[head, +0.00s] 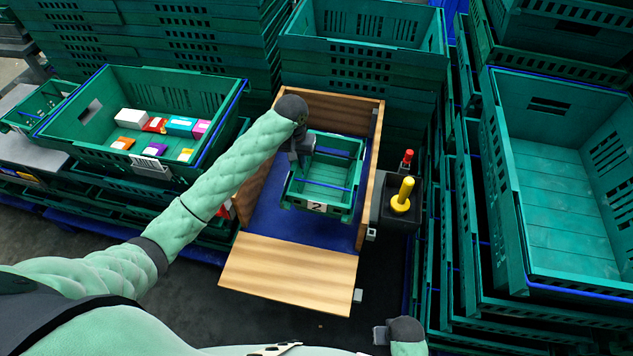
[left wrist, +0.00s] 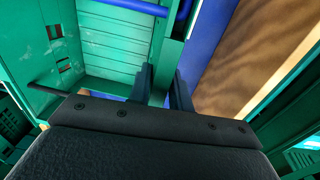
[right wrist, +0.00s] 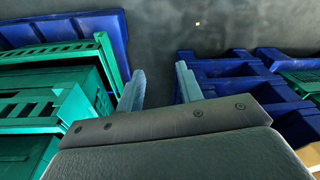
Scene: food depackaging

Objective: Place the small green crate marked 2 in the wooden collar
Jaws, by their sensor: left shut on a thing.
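The small green crate marked 2 (head: 316,207) is inside the outline of the wooden collar (head: 251,195) in the head view, above its blue floor (head: 280,220). I cannot tell whether it touches the floor. My left gripper (head: 301,160) is at the crate's left side. In the left wrist view my left gripper (left wrist: 161,85) is shut on the crate's wall, and the crate (left wrist: 110,45) fills the left. My right gripper (head: 380,336) is low in the head view, away from the crate. In the right wrist view my right gripper (right wrist: 158,90) is open and empty.
The collar's front board (head: 290,273) lies folded down. A box with a yellow knob (head: 403,195) and red button stands right of the collar. A large green crate with packages (head: 95,145) is at left. An empty large crate (head: 565,220) and stacks crowd the right and back.

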